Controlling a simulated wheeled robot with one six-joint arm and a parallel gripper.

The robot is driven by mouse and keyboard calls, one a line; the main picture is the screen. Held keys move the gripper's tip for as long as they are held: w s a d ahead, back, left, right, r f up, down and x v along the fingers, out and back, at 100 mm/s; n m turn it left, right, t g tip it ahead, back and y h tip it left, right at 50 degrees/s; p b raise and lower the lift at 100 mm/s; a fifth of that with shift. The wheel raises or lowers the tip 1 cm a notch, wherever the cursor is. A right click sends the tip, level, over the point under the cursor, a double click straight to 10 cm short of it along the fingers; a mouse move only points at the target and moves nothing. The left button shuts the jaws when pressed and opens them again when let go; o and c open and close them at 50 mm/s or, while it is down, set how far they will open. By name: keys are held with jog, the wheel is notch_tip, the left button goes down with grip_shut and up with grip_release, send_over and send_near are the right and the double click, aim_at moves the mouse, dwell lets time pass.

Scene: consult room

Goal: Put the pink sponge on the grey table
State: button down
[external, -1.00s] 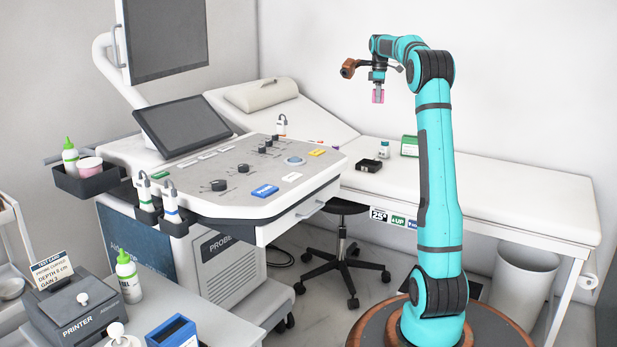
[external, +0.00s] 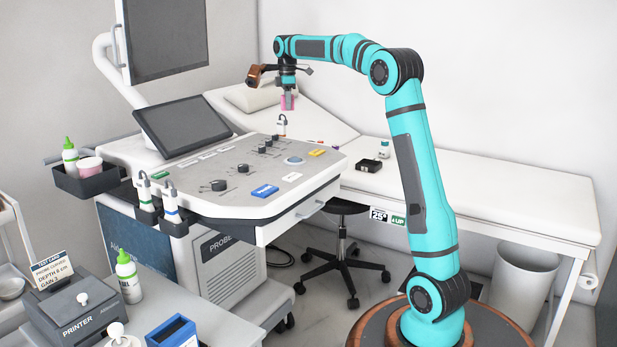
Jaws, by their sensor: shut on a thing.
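The pink sponge (external: 285,103) is held in my gripper (external: 287,99), which is shut on it and points down. Sponge and gripper are in the air, in the picture above the back right of the ultrasound console and in front of the white couch's raised headrest. A grey table (external: 225,308) with a printer on it is at the lower left, well away from my gripper. Only part of its top shows; the picture's lower edge cuts it off.
The ultrasound console (external: 240,190) with its screen (external: 182,125) stands between my gripper and the grey table. On the table are a printer (external: 75,315), a green-capped bottle (external: 128,278) and a blue box (external: 172,332). A black box (external: 369,165) lies on the couch (external: 480,190).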

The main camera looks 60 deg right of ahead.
jog(key=w+a+n, duration=0.2)
jog(key=a+n, duration=0.1)
jog(key=a, duration=1.8)
jog(key=w+a+n, duration=0.2)
jog(key=w+a, duration=0.1)
jog(key=a, duration=1.9)
jog(key=n, duration=0.5)
send_over(155, 325)
notch_tip(155, 325, down, 38)
jog(key=shift+r, duration=0.1)
jog(key=c, duration=1.3)
grip_release()
jog(key=shift+o, duration=0.2)
